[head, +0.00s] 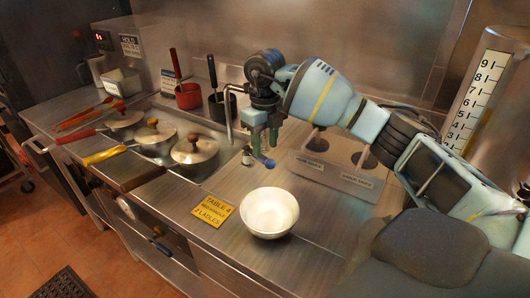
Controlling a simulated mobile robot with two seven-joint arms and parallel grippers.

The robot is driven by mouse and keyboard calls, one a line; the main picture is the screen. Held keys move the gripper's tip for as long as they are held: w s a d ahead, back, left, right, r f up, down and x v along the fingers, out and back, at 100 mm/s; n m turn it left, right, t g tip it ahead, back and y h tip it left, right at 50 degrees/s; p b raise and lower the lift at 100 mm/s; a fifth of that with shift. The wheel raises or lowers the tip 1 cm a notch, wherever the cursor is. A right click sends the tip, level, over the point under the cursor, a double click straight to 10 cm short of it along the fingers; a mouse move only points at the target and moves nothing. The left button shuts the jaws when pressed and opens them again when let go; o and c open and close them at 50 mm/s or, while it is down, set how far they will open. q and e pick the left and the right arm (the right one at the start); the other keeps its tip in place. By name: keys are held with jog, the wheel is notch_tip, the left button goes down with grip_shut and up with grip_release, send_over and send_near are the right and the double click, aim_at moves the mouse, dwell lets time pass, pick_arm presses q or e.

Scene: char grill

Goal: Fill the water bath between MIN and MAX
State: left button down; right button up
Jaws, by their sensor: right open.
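The water bath (214,140) is a metal well sunk in the counter, with several lidded pots in it. The water level and any MIN or MAX marks cannot be made out. A thin curved metal tap spout (229,117) stands at its right end. A small blue-tipped lever (264,161) sits just below my right gripper. My right gripper (264,138) is open, pointing down, with its fingers at or just above the lever; I cannot tell whether they touch it. My left gripper is out of view.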

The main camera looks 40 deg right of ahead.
aim_at(265, 159)
jog(key=shift+f, duration=1.75)
grip_shut()
